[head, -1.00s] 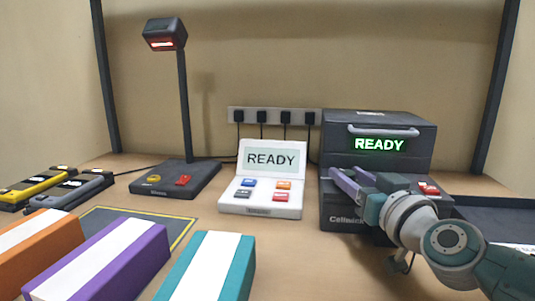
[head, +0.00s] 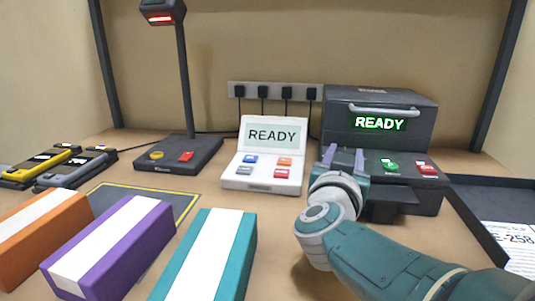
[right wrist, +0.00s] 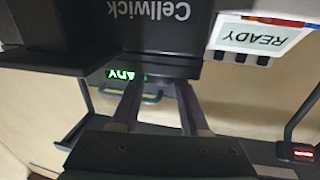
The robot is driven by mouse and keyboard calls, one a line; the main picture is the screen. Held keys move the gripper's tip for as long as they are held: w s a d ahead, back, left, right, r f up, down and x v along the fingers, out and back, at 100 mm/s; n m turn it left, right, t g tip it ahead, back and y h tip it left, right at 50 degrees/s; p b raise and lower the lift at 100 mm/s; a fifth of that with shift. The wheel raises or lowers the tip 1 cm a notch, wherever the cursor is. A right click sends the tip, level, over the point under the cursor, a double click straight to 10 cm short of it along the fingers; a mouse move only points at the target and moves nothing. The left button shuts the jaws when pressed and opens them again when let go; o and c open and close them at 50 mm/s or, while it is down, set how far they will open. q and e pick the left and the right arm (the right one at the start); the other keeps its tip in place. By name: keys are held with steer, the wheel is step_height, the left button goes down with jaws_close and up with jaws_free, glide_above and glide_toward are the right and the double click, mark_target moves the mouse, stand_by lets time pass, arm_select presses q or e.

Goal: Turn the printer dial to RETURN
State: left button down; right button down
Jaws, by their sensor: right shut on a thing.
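The black printer (head: 380,98) stands at the back right, its green screen (head: 380,124) reading READY. A green button (head: 390,166) and a red button (head: 427,169) sit on its front ledge. My right gripper (head: 343,158) is at the left end of that ledge, shut on the printer dial, which its fingers and the wrist hide; I cannot read the dial's setting. In the right wrist view the two fingers (right wrist: 158,95) reach up to the printer's dark front, with the Cellwick lettering (right wrist: 147,12) upside down above. My left gripper is not in view.
A white console (head: 265,180) reading READY stands left of the printer. A scanner on a post (head: 187,90) stands behind left. Orange, purple (head: 150,255) and teal (head: 240,255) boxes lie in front. A dark tray (head: 500,190) is at right.

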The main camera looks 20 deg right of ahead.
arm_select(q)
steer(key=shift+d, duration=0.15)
arm_select(e)
steer(key=shift+c, duration=2)
jaws_free()
